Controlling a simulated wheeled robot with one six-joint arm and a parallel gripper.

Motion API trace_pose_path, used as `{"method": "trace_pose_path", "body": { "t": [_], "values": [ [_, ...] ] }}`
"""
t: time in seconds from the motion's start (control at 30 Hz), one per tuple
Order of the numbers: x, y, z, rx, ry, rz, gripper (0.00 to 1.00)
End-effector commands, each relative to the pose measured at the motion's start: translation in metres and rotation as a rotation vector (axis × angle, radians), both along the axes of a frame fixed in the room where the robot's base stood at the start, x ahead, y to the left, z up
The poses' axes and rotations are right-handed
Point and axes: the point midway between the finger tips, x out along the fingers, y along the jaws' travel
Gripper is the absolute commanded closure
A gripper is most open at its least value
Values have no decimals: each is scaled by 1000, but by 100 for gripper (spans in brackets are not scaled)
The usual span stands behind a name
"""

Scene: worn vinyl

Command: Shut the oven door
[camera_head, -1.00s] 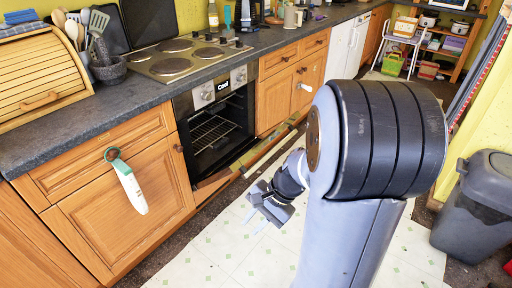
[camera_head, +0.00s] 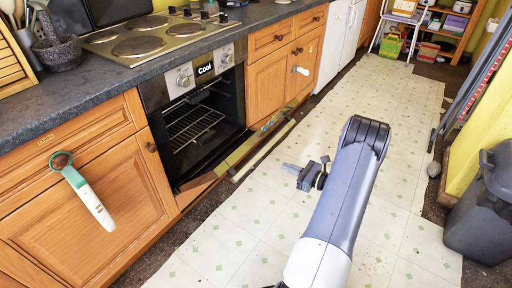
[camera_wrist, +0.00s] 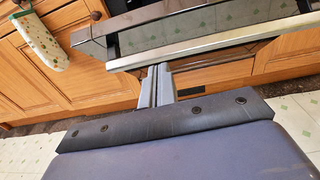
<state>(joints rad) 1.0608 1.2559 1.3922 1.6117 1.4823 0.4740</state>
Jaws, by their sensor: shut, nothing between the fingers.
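The oven (camera_head: 200,115) is built in under the hob, and its dark inside and wire rack (camera_head: 192,126) show. Its door (camera_head: 238,152) is open, hinged down, with its pale edge running across in front of the opening. In the wrist view the door (camera_wrist: 200,18) shows dark glass, with a long metal handle bar (camera_wrist: 215,39) across it. My gripper (camera_head: 290,168) is low over the floor, in front of the door and to its right. Its fingers (camera_wrist: 157,72) are shut and empty, pointing toward the handle bar. I cannot tell whether they touch it.
Wooden cupboards flank the oven. A green and white oven mitt (camera_head: 88,195) hangs on the left cupboard. A grey bin (camera_head: 482,215) stands at the right. The pale tiled floor (camera_head: 390,190) is clear around my arm.

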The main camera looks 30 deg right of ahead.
Motion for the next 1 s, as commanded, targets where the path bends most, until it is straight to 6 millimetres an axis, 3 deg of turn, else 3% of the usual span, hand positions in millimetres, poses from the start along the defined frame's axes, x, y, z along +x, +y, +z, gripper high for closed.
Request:
{"method": "trace_pose_path", "body": {
  "t": [0.1, 0.27, 0.7, 0.8, 1.0],
  "values": [
    [-3, -11, -9, 27, -15, -38, 100],
    [10, -7, -10, 30, -16, -39, 100],
    [92, 29, -13, 28, -16, -37, 100],
    [102, 32, 1, 27, -18, -40, 100],
    [114, 36, 13, 29, -15, -41, 100]
  ]
}}
